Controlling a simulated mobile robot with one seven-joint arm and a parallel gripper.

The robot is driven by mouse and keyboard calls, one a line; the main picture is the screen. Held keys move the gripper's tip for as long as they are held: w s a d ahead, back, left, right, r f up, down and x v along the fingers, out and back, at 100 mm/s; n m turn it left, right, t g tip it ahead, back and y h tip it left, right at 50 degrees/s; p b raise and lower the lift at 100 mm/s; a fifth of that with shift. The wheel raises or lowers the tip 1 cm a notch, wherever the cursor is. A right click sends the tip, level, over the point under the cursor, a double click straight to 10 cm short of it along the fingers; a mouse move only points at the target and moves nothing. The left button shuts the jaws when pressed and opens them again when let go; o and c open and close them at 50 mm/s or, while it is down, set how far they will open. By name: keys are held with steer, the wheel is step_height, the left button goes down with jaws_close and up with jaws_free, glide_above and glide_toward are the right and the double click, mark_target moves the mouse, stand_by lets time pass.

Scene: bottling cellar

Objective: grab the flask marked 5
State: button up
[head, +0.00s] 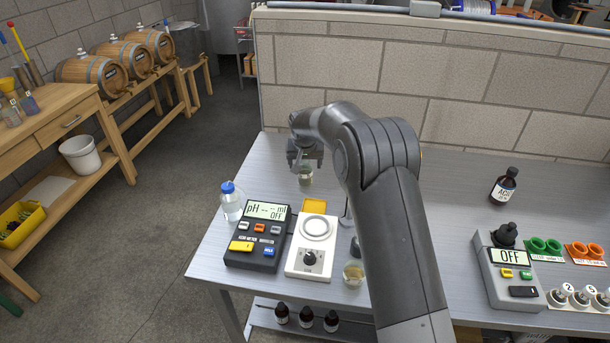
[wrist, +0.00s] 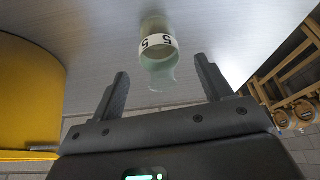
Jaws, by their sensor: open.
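The flask marked 5 (wrist: 158,48) is a small clear glass vessel with a white band bearing the number 5. In the wrist view it stands on the grey bench top ahead of my gripper (wrist: 162,70), roughly centred between the fingers. The fingers are spread and the flask looks apart from both. In the head view the flask (head: 305,177) shows just below my gripper (head: 304,160), near the back left of the bench. Its marking is too small to read there, and my wrist covers its upper part.
A yellow object (wrist: 28,95) is close on the left in the wrist view. On the bench are a blue-capped bottle (head: 231,201), a pH meter (head: 258,236), a white stirrer (head: 312,247) and another glass vessel (head: 353,273). A wall (head: 440,80) runs behind.

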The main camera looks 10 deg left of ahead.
mark_target(305, 167)
steer(key=shift+x, duration=2.75)
steer(key=shift+s, duration=0.2)
steer(key=c, duration=1.2)
steer(key=shift+o, duration=0.2)
